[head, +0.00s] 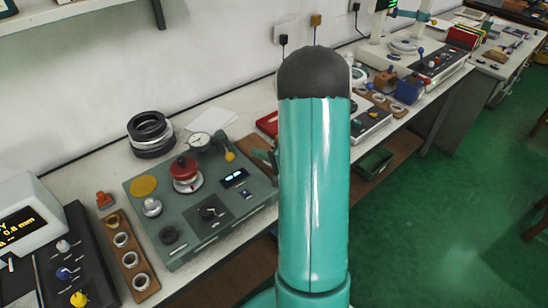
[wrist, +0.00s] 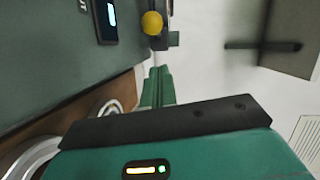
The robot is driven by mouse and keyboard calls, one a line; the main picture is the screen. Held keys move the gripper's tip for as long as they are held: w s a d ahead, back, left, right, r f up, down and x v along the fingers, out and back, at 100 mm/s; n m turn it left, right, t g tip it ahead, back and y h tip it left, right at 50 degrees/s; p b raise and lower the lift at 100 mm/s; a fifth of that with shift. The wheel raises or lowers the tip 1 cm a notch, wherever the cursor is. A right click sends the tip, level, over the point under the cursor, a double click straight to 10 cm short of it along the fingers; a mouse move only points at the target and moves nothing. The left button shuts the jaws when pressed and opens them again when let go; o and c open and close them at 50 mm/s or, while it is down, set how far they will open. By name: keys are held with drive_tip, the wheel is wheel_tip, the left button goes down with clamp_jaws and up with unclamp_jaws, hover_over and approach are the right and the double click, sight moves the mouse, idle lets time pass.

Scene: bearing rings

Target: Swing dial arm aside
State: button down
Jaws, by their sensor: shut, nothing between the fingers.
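The dial gauge (head: 199,142) with a pale round face sits at the back of the grey-green instrument box (head: 160,222). A yellow ball knob (head: 229,156) stands to its right, near the box's right edge. In the wrist view the yellow knob (wrist: 152,23) shows at the top, beside a dark block. My gripper's green fingers (wrist: 158,72) are closed together and empty, pointing toward the knob with a gap in the picture. Whether they touch anything is not clear. In the head view my teal arm hides most of the gripper. A red-topped part (head: 184,170) sits left of the knob.
A stack of black rings (head: 150,132) stands behind the box. A wooden ring holder (head: 130,258) lies to its left, beside a display unit (head: 30,225). A white sheet (head: 212,120) lies near the wall. Other equipment stands farther right along the bench.

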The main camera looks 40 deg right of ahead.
drive_tip(key=w+a, duration=0.3)
drive_tip(key=shift+a+f, duration=0.2)
drive_tip(key=shift+f, duration=0.2)
drive_tip(key=shift+a, duration=0.15)
drive_tip(key=shift+a, duration=0.1)
